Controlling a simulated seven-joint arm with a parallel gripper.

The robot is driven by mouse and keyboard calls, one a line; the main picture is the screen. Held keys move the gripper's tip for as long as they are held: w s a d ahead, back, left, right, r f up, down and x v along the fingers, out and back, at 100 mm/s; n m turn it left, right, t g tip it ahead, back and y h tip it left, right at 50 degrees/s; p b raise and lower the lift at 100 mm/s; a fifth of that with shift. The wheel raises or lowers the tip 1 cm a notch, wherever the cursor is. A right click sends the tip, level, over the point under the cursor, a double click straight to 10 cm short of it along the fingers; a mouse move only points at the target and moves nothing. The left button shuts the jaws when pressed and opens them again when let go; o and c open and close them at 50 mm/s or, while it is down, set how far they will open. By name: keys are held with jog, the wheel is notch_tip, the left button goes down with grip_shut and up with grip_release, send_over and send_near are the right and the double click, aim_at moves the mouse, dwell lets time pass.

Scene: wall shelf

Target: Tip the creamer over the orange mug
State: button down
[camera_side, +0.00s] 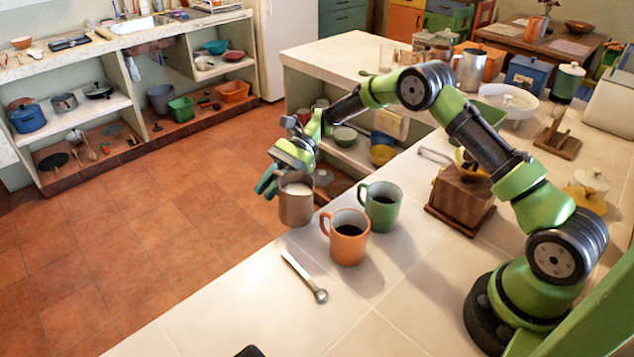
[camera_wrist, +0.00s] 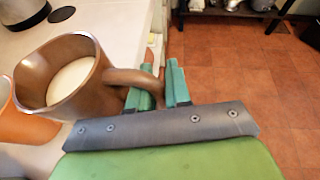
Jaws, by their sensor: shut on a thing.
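The creamer (camera_side: 297,208) is a brown jug with white cream inside. It hangs in the air near the counter's left edge, to the left of the orange mug, and looks about upright. My gripper (camera_side: 268,184) is shut on the creamer's handle. In the wrist view, the green fingers (camera_wrist: 162,84) close around the handle of the creamer (camera_wrist: 85,97). The orange mug (camera_side: 346,246) stands upright on the counter with dark liquid inside. In the wrist view only part of the orange mug (camera_wrist: 25,127) shows, behind the creamer.
A green mug (camera_side: 380,210) with dark liquid stands just behind the orange mug. A spoon (camera_side: 302,275) lies on the counter in front. A wooden grinder (camera_side: 461,200) stands to the right. The pale counter (camera_side: 235,312) is mostly clear at the front left.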

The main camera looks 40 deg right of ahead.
aim_at(287, 177)
jog(key=shift+s+d+r+n+t+y, duration=0.15)
jog(key=shift+s+r+n+t, duration=0.35)
jog(key=shift+r, duration=0.85)
jog(key=shift+s+d+r+n+t+y, duration=0.1)
jog(key=shift+s+r+n+t+y, duration=0.15)
jog(key=shift+s+r+n, duration=0.8)
jog(key=shift+s+d+r+n+t+y, duration=0.1)
jog(key=shift+s+r+n+t, duration=0.2)
jog(key=shift+r, duration=1.4)
jog(key=shift+s+d+r+n+t, duration=0.15)
jog(key=shift+s+r+n+t, duration=0.25)
jog(key=shift+s+r, duration=0.35)
jog(key=shift+s+d+r+n+t+y, duration=0.15)
jog(key=shift+s+r+n+y, duration=0.1)
jog(key=shift+r+n, duration=0.15)
jog(key=shift+s+a+r+n+t+y, duration=0.15)
jog(key=shift+s+r+n, duration=0.1)
jog(key=shift+r, duration=0.25)
jog(key=shift+s+d+n+t+y+p, duration=0.2)
jog(key=shift+s+n+t+y+p, duration=0.2)
jog(key=shift+n, duration=0.3)
dwell(1.5)
